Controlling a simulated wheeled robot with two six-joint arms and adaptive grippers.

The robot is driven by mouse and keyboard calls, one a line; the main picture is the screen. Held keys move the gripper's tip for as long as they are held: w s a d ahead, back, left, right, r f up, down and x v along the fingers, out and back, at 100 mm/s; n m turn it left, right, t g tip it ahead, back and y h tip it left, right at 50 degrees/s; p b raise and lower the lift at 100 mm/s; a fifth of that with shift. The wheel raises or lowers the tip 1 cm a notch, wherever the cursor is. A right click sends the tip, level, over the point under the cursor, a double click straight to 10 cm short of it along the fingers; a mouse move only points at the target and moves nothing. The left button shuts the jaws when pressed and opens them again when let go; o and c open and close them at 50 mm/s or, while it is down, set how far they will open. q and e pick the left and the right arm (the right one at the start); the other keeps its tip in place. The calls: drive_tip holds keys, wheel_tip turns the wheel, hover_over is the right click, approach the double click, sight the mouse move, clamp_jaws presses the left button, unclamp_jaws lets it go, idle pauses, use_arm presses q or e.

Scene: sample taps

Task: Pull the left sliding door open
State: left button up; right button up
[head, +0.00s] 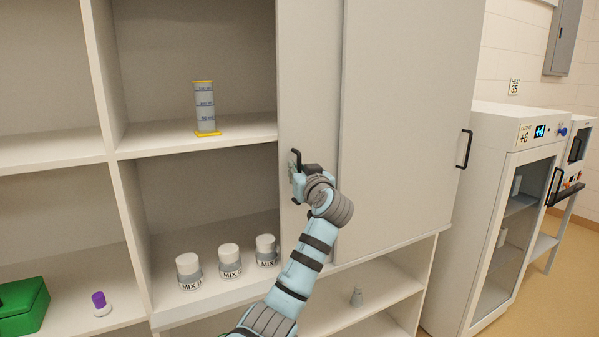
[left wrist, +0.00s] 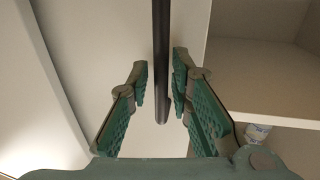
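The left sliding door (head: 308,100) is a pale grey panel. It shows as a narrow strip beside the right sliding door (head: 405,120), which overlaps it in front. My left gripper (head: 299,178) is at the left door's dark handle (head: 297,157), near the door's left edge. In the left wrist view, the dark vertical handle bar (left wrist: 162,60) stands between the two green fingers, with a gap on each side. The left gripper is open around the handle and not closed on it. The gripper hides the handle's lower part in the head view. My right gripper is not in view.
Open shelves to the left hold a graduated cylinder (head: 205,108), several white MIX jars (head: 230,262), a purple-capped vial (head: 99,302) and a green box (head: 22,307). The right door has its own handle (head: 464,148). A glass-fronted cabinet (head: 500,220) stands at right.

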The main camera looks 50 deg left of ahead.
use_arm(q)
drive_tip(key=shift+o, duration=0.2)
drive_tip(key=v, duration=1.2)
